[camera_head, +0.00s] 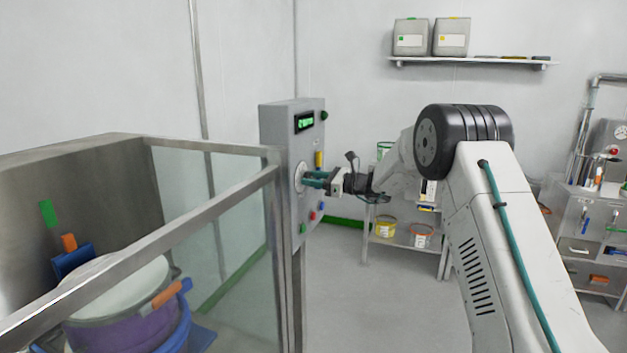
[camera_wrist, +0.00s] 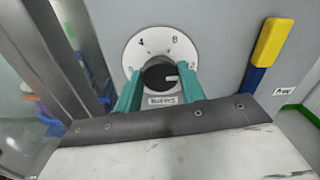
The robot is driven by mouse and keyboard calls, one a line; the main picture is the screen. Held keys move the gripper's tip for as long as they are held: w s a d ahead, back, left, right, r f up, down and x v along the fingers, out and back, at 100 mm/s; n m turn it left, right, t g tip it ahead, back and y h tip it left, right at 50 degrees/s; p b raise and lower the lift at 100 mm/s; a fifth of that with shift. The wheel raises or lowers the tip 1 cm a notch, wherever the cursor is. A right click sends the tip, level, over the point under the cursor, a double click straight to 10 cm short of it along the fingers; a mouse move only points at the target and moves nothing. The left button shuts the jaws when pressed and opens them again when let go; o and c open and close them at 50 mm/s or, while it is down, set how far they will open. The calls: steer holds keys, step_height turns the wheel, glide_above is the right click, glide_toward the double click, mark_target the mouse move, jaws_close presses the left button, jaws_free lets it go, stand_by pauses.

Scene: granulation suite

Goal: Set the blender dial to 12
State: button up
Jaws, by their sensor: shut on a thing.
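The blender dial (camera_wrist: 133,55) is a white round plate with the numerals 4 and 8 readable along its top; the numerals at its lower left and right are partly hidden or blurred. My gripper (camera_wrist: 159,88) is shut on the knob, with one green finger on each side. In the head view, my gripper (camera_head: 313,180) reaches the dial plate (camera_head: 299,172) from the right. The knob is hidden there by the fingers.
The grey control panel (camera_head: 279,150) carries a green-lit display (camera_head: 305,121), unreadable, and several coloured buttons. A yellow and blue switch handle (camera_wrist: 266,50) sticks out right of the dial. A railed glass guard (camera_head: 225,195) stands left. Open floor (camera_head: 385,290) lies below my arm.

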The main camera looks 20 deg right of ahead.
steer(key=shift+d+f, duration=0.1)
steer(key=shift+f, duration=0.05)
steer(key=o, duration=1)
steer(key=shift+d, duration=0.15)
steer(key=shift+c, duration=0.2)
steer(key=shift+a, duration=0.2)
steer(key=v, duration=0.8)
